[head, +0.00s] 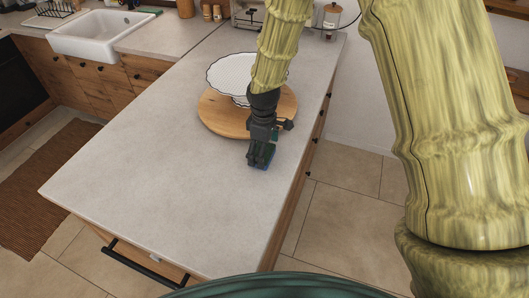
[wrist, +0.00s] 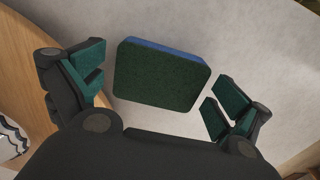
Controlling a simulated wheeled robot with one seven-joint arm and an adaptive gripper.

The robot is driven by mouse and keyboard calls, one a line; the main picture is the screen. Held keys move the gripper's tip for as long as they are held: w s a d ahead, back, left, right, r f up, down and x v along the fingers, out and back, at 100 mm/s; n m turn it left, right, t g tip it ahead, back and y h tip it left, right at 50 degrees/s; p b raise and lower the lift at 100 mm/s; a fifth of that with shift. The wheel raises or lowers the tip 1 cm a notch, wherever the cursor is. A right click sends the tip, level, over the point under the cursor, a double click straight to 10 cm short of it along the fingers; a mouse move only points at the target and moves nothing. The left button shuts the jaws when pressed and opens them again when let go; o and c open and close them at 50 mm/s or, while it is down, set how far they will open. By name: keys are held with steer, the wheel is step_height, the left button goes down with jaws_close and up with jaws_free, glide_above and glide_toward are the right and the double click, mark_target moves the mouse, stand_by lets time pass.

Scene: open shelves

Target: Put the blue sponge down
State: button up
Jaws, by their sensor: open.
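The blue sponge (wrist: 160,75) shows in the wrist view with a dark green scouring face and a blue edge at its far side. It lies between the fingers of my open gripper (wrist: 155,88), with a gap on each side, the left gap very small in the picture. In the head view my gripper (head: 261,163) is low over the grey countertop, near its right edge, and hides nearly all of the sponge; a bit of blue (head: 267,165) shows by the fingertips. The sponge appears to rest on the counter.
A round wooden board (head: 222,120) stands just behind my gripper, with a white scalloped plate (head: 228,75) on it. The counter (head: 150,165) is clear to the left and in front. Its right edge is close by. A white sink (head: 97,35) is at the back left.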

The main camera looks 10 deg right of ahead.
step_height(320, 180, up, 11)
steer(key=b, duration=0.3)
steer(key=shift+r, duration=0.15)
steer(key=shift+s+d, duration=0.1)
stand_by(0.5)
